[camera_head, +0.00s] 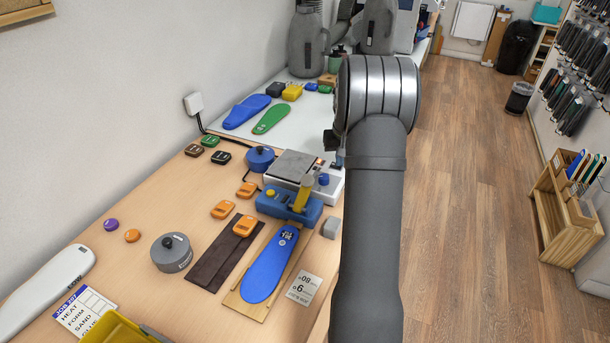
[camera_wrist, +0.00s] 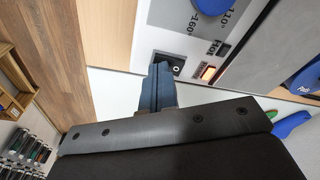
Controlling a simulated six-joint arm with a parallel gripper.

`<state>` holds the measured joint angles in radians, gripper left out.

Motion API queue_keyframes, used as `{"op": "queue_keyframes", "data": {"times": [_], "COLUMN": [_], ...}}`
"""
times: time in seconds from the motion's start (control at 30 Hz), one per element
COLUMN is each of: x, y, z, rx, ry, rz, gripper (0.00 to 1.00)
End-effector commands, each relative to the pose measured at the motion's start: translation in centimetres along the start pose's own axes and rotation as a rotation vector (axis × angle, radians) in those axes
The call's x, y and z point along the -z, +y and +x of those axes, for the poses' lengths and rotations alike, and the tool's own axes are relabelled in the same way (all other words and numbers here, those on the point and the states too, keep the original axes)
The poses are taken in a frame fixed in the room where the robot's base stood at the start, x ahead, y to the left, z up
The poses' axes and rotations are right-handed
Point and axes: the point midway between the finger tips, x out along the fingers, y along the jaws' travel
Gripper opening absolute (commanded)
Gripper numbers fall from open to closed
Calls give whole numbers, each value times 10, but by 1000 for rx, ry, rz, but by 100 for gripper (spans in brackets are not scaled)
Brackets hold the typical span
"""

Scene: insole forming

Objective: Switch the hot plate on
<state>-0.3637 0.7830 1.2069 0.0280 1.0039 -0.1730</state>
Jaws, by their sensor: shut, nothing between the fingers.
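The hot plate (camera_head: 292,166) is a white box with a grey top plate and a blue knob (camera_head: 323,179), on the bench left of my arm. In the wrist view its panel shows a black rocker switch (camera_wrist: 170,65) with a round white mark, and a blue dial (camera_wrist: 212,5) over temperature marks. In the head view my arm mostly hides the gripper.
A blue clamp block with a yellow lever (camera_head: 290,203) stands just in front of the hot plate. A blue insole (camera_head: 270,265) lies on a wooden board nearer.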

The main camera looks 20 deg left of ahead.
Motion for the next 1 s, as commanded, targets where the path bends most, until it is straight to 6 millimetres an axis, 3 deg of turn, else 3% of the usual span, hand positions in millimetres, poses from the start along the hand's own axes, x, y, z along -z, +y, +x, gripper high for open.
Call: {"op": "queue_keyframes", "data": {"times": [1.0], "x": [11], "y": [0], "z": [-70], "rx": [0], "ry": [1], "rz": [0], "gripper": [0]}}
